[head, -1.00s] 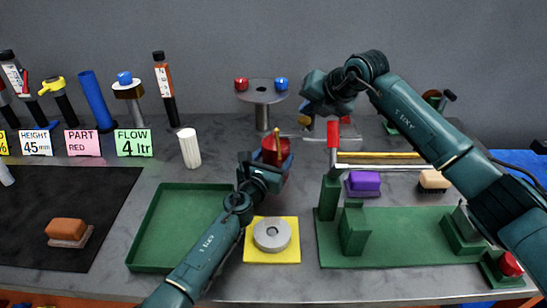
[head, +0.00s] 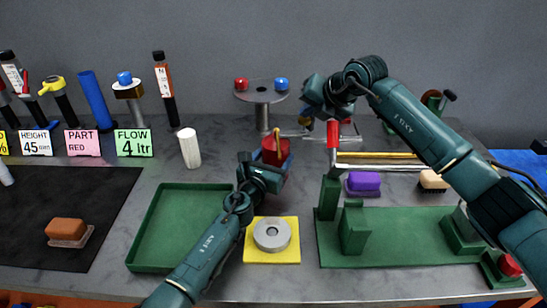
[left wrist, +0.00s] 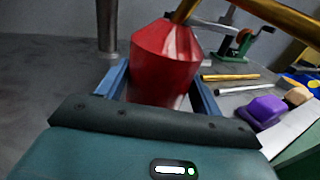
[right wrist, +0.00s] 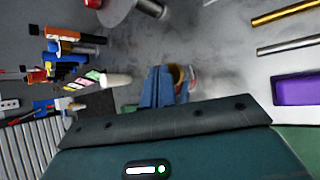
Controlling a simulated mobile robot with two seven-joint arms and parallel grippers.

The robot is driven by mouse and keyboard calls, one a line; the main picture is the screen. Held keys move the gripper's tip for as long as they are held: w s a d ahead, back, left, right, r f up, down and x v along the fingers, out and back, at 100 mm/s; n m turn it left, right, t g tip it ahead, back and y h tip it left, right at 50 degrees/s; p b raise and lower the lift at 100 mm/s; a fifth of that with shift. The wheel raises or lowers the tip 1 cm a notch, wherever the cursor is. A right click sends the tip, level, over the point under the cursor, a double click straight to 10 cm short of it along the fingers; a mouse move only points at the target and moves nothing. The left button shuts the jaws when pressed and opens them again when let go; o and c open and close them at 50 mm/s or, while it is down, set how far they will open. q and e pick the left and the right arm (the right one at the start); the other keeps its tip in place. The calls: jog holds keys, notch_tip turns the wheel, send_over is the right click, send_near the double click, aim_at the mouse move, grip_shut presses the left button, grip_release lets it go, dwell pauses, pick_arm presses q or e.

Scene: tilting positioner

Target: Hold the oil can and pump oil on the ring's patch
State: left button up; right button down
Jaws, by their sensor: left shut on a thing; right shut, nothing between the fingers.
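The red oil can (head: 276,151) stands upright beyond the ring, with a thin brass spout on top. My left gripper (head: 278,168) is shut around its body; the left wrist view shows the red can (left wrist: 165,65) between the blue fingers. The grey ring (head: 272,235) lies flat on a yellow pad (head: 254,255), nearer than the can. I cannot make out a separate patch on it. My right gripper (head: 308,122) is shut and empty, up and to the right of the can. In the right wrist view its blue fingers (right wrist: 160,88) partly hide a red and yellowish thing.
A green tray (head: 150,225) lies left of the pad. A green fixture (head: 400,240) with a red-handled upright stands to the right. A round stand (head: 262,95) with red and blue knobs is behind the can. Purple (head: 363,183) and tan blocks lie right.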

aim_at(307, 121)
jog(key=shift+f, duration=0.5)
dwell(0.3)
jog(key=shift+r, duration=0.85)
jog(key=shift+r, duration=0.15)
jog(key=shift+r, duration=2.9)
